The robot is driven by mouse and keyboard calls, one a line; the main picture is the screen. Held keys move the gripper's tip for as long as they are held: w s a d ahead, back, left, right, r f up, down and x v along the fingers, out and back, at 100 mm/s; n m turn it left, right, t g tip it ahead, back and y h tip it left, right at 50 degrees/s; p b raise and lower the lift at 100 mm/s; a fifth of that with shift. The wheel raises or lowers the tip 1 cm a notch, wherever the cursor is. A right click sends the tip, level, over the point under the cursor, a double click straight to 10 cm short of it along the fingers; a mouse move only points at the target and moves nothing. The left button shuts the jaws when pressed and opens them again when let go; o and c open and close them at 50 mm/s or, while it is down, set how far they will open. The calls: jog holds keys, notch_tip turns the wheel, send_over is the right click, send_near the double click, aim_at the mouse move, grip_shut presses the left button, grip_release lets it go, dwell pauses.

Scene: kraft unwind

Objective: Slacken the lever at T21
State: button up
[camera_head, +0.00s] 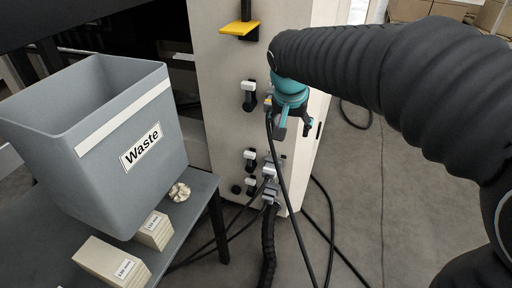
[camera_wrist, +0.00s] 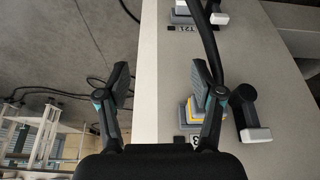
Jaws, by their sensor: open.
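In the wrist view a tag that seems to read T21 (camera_wrist: 190,29) is at the top of the cream panel. Beside it is a lever with a white handle (camera_wrist: 219,18), partly cut off by the frame. In the head view it appears to be one of the lower black levers with white ends (camera_head: 250,158). My gripper (camera_wrist: 160,82) is open and empty. Its fingers stand either side of the panel's edge, apart from the T21 lever. In the head view my gripper (camera_head: 294,126) is by the panel's right side, above the lower levers.
Another black lever with a white end (camera_wrist: 255,134) and a grey-yellow connector (camera_wrist: 193,108) are near my right finger. Black cables (camera_head: 283,180) hang across the panel front. A grey Waste bin (camera_head: 95,150) stands on a table at left. The floor at right (camera_head: 360,190) is mostly clear.

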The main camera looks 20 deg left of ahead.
jog(key=b, duration=0.2)
send_near(250, 153)
jog(key=shift+m, duration=0.4)
jog(key=b+x, duration=0.1)
jog(key=x, duration=0.8)
jog(key=shift+r+b, duration=0.1)
jog(key=shift+b, duration=0.3)
jog(key=shift+a, duration=0.1)
grip_shut()
